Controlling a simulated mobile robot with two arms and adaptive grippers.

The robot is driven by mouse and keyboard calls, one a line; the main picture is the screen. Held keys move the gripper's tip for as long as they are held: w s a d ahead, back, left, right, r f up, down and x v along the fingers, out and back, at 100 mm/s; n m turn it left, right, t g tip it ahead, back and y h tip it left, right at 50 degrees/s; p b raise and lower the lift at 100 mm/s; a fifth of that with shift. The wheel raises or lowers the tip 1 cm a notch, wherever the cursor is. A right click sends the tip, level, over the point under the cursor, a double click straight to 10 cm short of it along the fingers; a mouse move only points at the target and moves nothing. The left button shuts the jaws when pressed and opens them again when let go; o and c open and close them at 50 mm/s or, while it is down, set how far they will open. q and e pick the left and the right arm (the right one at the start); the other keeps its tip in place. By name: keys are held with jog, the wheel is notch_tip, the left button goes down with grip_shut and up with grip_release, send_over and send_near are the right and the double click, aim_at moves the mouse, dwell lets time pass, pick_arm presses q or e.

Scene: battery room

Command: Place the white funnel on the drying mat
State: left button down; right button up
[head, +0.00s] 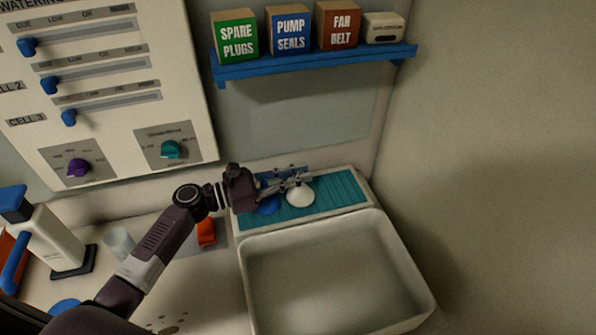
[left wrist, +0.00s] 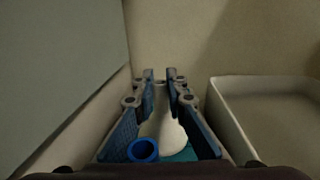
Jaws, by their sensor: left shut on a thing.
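The white funnel (head: 300,196) is at the teal drying mat (head: 343,187), wide end down and narrow end up. My left gripper (head: 301,174) is shut on its narrow upper part. In the left wrist view the white funnel (left wrist: 165,128) stands between the two blue-padded fingers of the left gripper (left wrist: 162,78). Its wide end appears at the mat's surface, but I cannot tell whether it touches. A strip of the mat (left wrist: 186,155) shows beside it. My right gripper is not in view.
A blue round item (head: 269,206) sits on the mat just left of the funnel; its open ring (left wrist: 143,150) shows in the left wrist view. The white sink basin (head: 335,275) lies in front. A blue shelf (head: 315,64) with boxes hangs above. The mat's right part is clear.

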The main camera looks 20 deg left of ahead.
aim_at(262, 185)
pick_arm(q)
jog(key=shift+w+a+f, duration=0.1)
jog(key=shift+w, duration=0.1)
jog(key=shift+f, duration=0.1)
jog(key=c, duration=2)
grip_release()
jog(key=shift+o, duration=0.2)
jog(key=b+v, duration=0.3)
jog(key=v, duration=0.8)
jog(key=shift+s+a, duration=0.35)
jog(key=shift+a, duration=0.1)
